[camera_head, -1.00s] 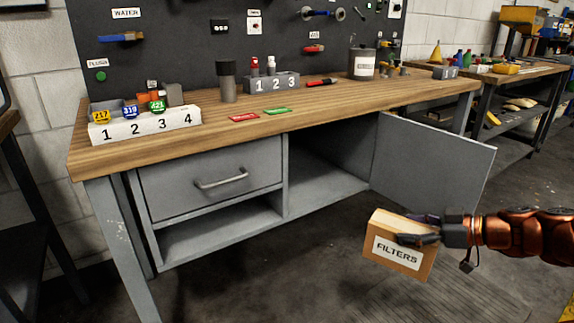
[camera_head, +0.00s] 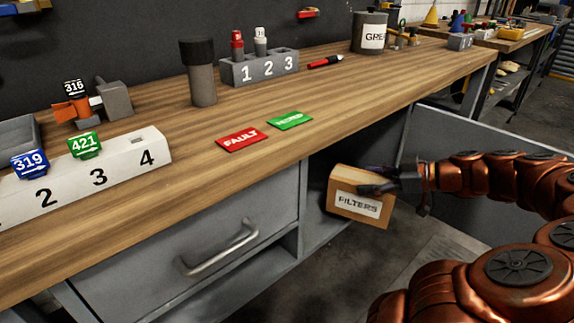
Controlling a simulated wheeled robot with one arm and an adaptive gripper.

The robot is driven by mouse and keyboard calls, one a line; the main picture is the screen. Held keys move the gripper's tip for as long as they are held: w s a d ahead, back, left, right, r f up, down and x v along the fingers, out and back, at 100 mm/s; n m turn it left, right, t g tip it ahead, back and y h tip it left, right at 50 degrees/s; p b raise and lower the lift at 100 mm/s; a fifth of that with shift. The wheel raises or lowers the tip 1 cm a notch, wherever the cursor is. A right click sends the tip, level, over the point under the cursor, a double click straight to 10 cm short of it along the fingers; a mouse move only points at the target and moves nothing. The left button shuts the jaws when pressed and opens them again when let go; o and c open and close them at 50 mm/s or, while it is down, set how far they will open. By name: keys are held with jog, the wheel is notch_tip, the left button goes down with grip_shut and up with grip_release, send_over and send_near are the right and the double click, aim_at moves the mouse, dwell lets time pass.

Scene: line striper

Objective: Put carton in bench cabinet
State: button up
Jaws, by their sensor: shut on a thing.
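The brown carton (camera_head: 345,181) carries a white FILTERS label and is slightly tilted. My gripper (camera_head: 378,186) is shut on it from the right. The carton is in front of the opening of the bench cabinet (camera_head: 322,229), below the bench top, and hides much of that opening. I cannot tell whether any of it is past the cabinet's front edge. The cabinet door (camera_head: 472,140) stands open on the right, partly behind my arm.
A drawer (camera_head: 190,245) with a bar handle is left of the cabinet. The wooden bench top (camera_head: 340,110) overhangs the opening. On it are a red FAULT tag (camera_head: 242,138), a green tag (camera_head: 290,121), a numbered white rack (camera_head: 85,172) and a grey cylinder (camera_head: 199,75).

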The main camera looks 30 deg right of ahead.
jog(key=w+a+f+b, duration=0.1)
jog(key=w+a+b, duration=0.1)
jog(key=w, duration=0.6)
jog(key=w+a+f+b, duration=0.2)
jog(key=w, duration=0.7)
jog(key=shift+f, duration=0.25)
jog(key=shift+w, duration=0.1)
jog(key=o, duration=1.8)
jog(key=p+v, duration=0.1)
jog(key=v, duration=0.6)
jog(key=shift+s+d+p, duration=0.15)
jog(key=shift+s+p, duration=0.1)
jog(key=shift+p, duration=0.05)
